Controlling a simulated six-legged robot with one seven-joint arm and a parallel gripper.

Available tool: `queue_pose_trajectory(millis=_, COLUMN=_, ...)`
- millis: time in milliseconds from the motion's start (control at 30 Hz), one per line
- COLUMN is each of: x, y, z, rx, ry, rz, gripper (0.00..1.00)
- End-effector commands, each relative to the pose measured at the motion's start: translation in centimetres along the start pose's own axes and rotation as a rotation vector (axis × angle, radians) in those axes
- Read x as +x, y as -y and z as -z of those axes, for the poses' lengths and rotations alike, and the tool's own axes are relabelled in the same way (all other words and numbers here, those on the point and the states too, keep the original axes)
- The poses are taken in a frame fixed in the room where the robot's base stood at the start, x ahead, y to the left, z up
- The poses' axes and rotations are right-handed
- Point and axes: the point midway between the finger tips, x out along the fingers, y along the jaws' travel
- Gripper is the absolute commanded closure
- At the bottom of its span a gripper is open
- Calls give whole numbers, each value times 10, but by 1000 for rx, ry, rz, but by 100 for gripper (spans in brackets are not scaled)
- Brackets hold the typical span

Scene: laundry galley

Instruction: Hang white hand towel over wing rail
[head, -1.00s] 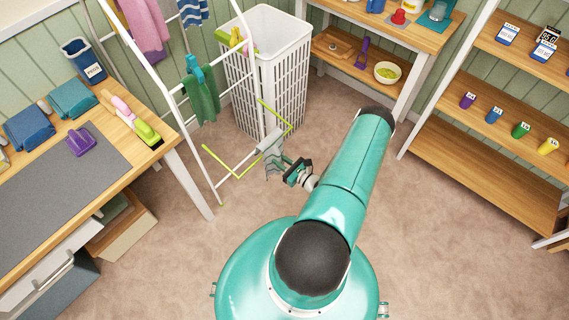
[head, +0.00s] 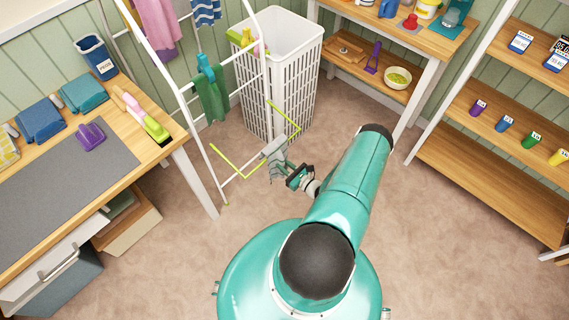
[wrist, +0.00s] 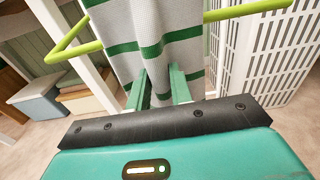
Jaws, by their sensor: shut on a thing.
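The white hand towel (wrist: 182,50) has green stripes and hangs in folds in the wrist view. My gripper (wrist: 160,88) is shut on its lower near part. The lime-green wing rail (wrist: 72,50) sticks out on both sides of the towel, which hides its middle stretch. In the head view the towel (head: 277,160) crosses the rail (head: 229,162), with cloth showing on both sides of the bar. I cannot tell whether it rests on the bar. My gripper (head: 299,177) is on the near side of the rail, low above the floor.
The white drying rack (head: 190,120) carries a green cloth (head: 212,95) and other laundry. A white slatted hamper (head: 290,75) stands close behind the rail. A wooden counter (head: 150,165) is at left and shelves (head: 490,170) at right. The floor between is clear.

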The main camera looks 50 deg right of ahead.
Motion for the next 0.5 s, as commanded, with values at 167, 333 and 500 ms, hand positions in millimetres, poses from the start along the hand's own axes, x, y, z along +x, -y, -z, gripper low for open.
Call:
queue_pose_trajectory(millis=167, x=0, y=0, z=12, rx=0, ry=0, rz=0, gripper=100)
queue_pose_trajectory(millis=333, x=1, y=0, z=22, rx=0, ry=0, rz=-1, gripper=100)
queue_pose_trajectory(millis=500, x=1, y=0, z=30, rx=0, ry=0, rz=-1, gripper=100)
